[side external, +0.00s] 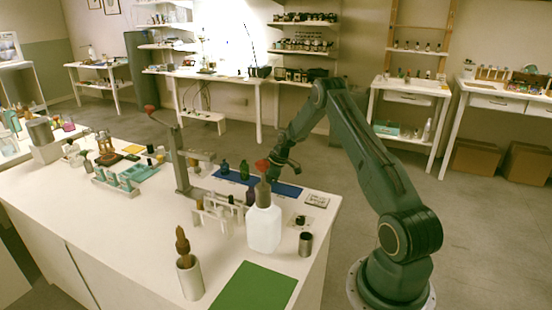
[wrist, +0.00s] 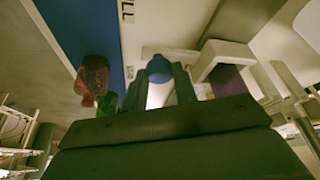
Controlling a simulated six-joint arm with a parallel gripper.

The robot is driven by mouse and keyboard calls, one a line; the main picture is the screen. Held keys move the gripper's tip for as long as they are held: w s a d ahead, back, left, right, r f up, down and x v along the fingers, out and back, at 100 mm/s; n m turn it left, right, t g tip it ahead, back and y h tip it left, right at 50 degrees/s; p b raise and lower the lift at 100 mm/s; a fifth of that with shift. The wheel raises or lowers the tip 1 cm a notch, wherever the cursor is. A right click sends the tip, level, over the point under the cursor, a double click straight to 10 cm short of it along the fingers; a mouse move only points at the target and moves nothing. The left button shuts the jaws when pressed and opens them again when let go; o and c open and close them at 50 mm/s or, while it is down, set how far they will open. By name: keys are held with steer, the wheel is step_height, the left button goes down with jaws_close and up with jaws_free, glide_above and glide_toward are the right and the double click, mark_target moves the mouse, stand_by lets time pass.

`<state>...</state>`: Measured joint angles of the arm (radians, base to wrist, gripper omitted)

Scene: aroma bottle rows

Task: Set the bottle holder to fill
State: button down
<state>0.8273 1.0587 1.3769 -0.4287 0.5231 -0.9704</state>
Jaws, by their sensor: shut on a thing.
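In the wrist view, my gripper (wrist: 162,88) is shut on a small bottle with a rounded blue top (wrist: 158,66). The white bottle holder (side external: 212,222) stands left of the white bottle. A purple bottle (wrist: 228,80) stands by a white frame, right of my gripper in the wrist view. A red bottle (wrist: 92,78) and a green bottle (wrist: 107,102) are to the left. A green bottle (side external: 244,169) also shows on the mat.
The tall white bottle (side external: 264,230) stands in front of my gripper. A grey post with a red-knobbed lever (side external: 183,172) rises behind the holder. A dark cup (side external: 305,244), a brush pot (side external: 190,277) and a green mat (side external: 253,287) are near the front.

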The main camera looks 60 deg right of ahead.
steer(key=shift+s, duration=2.85)
steer(key=c, duration=1.1)
jaws_free()
steer(key=shift+r, duration=0.15)
steer(key=shift+s+d+r, duration=0.15)
steer(key=shift+s+r, duration=0.05)
steer(key=shift+r, duration=0.35)
steer(key=v, duration=1.2)
steer(key=shift+r, duration=0.15)
steer(key=shift+s, duration=0.1)
